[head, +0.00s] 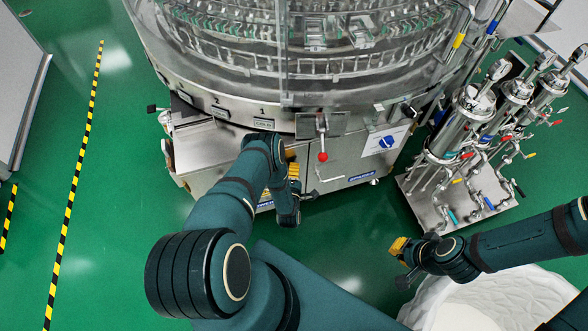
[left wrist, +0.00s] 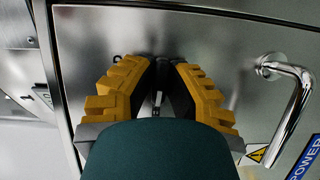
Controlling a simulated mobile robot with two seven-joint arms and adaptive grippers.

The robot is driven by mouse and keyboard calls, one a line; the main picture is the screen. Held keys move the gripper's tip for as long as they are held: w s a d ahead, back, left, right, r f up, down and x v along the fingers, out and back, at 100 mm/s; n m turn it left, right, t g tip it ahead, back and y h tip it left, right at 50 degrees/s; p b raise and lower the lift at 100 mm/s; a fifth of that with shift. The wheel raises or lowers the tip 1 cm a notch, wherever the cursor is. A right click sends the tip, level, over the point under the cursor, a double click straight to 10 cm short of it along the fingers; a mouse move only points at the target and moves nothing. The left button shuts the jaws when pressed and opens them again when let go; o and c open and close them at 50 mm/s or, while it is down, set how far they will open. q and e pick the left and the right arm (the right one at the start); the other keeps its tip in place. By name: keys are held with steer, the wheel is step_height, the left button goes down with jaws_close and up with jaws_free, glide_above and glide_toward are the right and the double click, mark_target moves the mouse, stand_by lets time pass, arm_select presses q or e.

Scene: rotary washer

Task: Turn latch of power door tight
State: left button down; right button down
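The power door is the brushed steel panel (left wrist: 215,45) that fills much of the left wrist view, with a bar handle (left wrist: 290,95) on its right. In the head view it is on the low front cabinet (head: 345,160). My left gripper (left wrist: 160,70) faces the door, its two yellow fingers apart on either side of a small dark part, possibly the latch. Shadow and reflection hide whether they touch it. In the head view my left gripper (head: 293,172) is partly covered by my arm. My right gripper (head: 399,247) hangs in free space, away from the door; its finger gap is unclear.
The round glass-walled washer (head: 330,60) stands above the cabinet. A red-knobbed lever (head: 322,156) projects near my left arm. A steel pipe-and-cylinder stand (head: 470,150) is on the right, and a white basket (head: 500,300) is below my right arm. Green floor is clear on the left.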

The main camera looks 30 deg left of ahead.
arm_select(q)
steer(key=shift+w+r+m, duration=0.1)
steer(key=shift+m, duration=0.2)
steer(key=m+g+p, duration=0.1)
steer(key=m, duration=0.2)
steer(key=shift+r, duration=0.1)
steer(key=shift+m+g+p, duration=0.35)
steer(key=shift+m+g, duration=0.55)
steer(key=shift+m, duration=0.1)
steer(key=shift+w+m+g, duration=0.1)
steer(key=shift+m+g, duration=0.3)
steer(key=shift+m, duration=0.6)
steer(key=shift+m+g+y, duration=0.5)
steer(key=shift+m+g, duration=0.3)
steer(key=shift+m, duration=0.4)
steer(key=shift+m+g+y+b, duration=0.65)
steer(key=shift+m+b, duration=0.2)
steer(key=shift+m, duration=0.45)
